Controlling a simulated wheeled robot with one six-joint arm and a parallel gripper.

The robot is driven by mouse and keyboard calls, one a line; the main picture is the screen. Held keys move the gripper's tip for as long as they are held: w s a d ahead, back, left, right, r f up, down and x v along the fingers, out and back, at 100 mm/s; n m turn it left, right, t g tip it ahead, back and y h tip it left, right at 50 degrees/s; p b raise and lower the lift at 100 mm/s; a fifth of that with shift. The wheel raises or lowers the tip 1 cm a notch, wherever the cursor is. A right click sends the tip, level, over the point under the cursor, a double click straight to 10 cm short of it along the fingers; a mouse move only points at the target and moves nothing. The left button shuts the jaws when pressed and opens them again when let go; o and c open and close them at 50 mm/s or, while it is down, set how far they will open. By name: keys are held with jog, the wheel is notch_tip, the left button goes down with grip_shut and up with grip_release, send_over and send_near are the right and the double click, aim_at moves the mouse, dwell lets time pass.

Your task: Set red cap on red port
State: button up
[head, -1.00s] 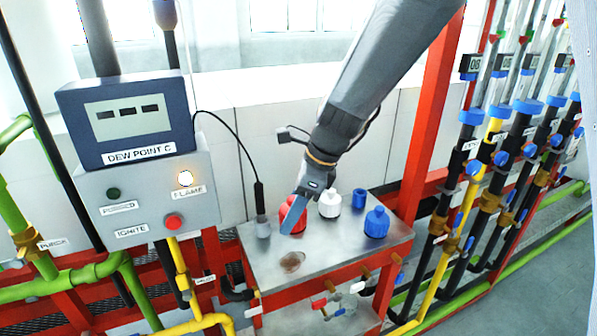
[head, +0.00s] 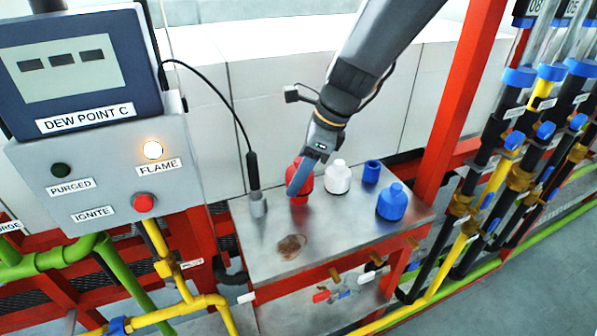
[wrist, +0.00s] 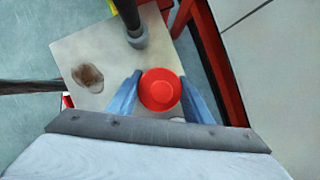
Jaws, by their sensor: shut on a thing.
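The red cap (head: 303,188) is at the back left of the metal bench, left of the white cap. In the wrist view the red cap (wrist: 160,90) shows as a round disc with a smaller round knob on top, between my blue fingers. My gripper (head: 300,178) comes down from above and is shut on it; the near finger hides part of it in the head view. I cannot tell whether the cap touches the bench or sits on something. No separate red port can be made out; what is under the cap is hidden.
On the metal bench (head: 270,262) stand a white cap (head: 338,178), a blue cylinder (head: 371,171) and a blue cap (head: 392,203). A grey fitting with a black cable (head: 257,203) stands to the left. A brown stain (head: 291,247) marks the open front area.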

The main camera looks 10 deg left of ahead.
jog(key=shift+f+b, duration=0.8)
jog(key=shift+f, duration=0.2)
jog(key=shift+p, duration=0.9)
dwell(0.4)
jog(key=shift+f+b, duration=0.35)
jog(key=shift+f, duration=0.3)
dwell(0.5)
jog(key=o, duration=0.8)
jog(key=p+v, duration=1)
jog(key=v, duration=0.1)
